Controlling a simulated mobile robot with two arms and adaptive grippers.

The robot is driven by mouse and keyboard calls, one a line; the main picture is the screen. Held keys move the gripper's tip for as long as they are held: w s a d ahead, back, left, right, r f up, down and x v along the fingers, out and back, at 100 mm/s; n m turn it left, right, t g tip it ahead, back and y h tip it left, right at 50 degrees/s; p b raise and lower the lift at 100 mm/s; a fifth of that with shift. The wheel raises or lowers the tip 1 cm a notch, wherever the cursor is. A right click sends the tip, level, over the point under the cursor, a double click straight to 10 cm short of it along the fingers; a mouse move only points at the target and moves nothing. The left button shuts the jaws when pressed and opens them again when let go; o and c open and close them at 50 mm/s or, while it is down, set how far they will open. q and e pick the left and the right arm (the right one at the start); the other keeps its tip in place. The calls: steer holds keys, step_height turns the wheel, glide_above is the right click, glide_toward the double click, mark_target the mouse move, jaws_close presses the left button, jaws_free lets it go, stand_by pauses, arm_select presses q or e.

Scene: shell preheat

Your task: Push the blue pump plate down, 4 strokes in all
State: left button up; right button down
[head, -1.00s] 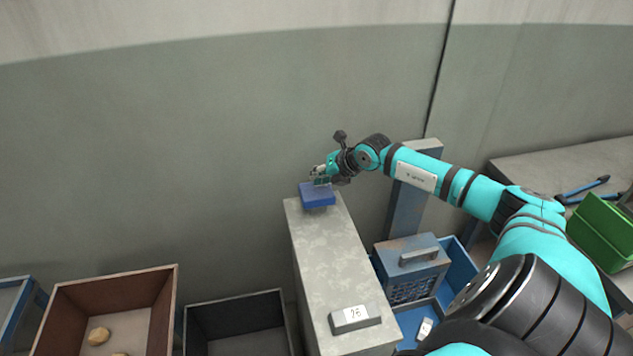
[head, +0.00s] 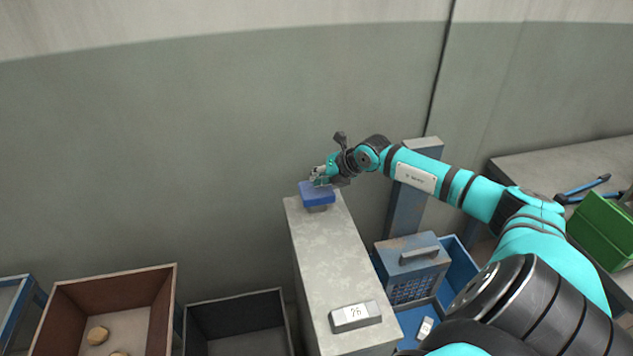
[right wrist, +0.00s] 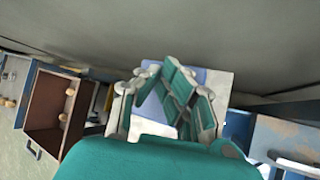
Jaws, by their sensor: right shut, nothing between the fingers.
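The blue pump plate (head: 316,196) sits at the far end of a narrow grey pedestal (head: 333,262), with a short dark stem showing beneath it. My right gripper (head: 317,179) is shut and empty at the plate's back edge, right over its top. I cannot tell whether the fingertips touch it. In the right wrist view the closed fingers (right wrist: 177,92) cover part of the plate (right wrist: 215,82). My left gripper is not in view.
A grey block with a numbered label (head: 355,316) lies on the pedestal's near end. A brown bin (head: 152,305) with tan lumps and a dark bin (head: 236,300) stand left. A blue-grey handled box (head: 412,268) and green crate (head: 604,228) are right.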

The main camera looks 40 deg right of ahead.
mark_target(319, 188)
steer(key=shift+s+a+f+b, duration=0.15)
steer(key=shift+f+b, duration=1.05)
steer(key=shift+f, duration=0.7)
stand_by(1.2)
stand_by(0.3)
steer(key=shift+r+p, duration=1.6)
steer(key=shift+r, duration=0.65)
steer(key=shift+r, duration=0.15)
steer(key=shift+r, duration=0.25)
step_height(319, 188, up, 4)
steer(key=p, duration=0.3)
steer(key=shift+r+p, duration=0.2)
steer(key=shift+p, duration=0.1)
steer(key=shift+f, duration=0.15)
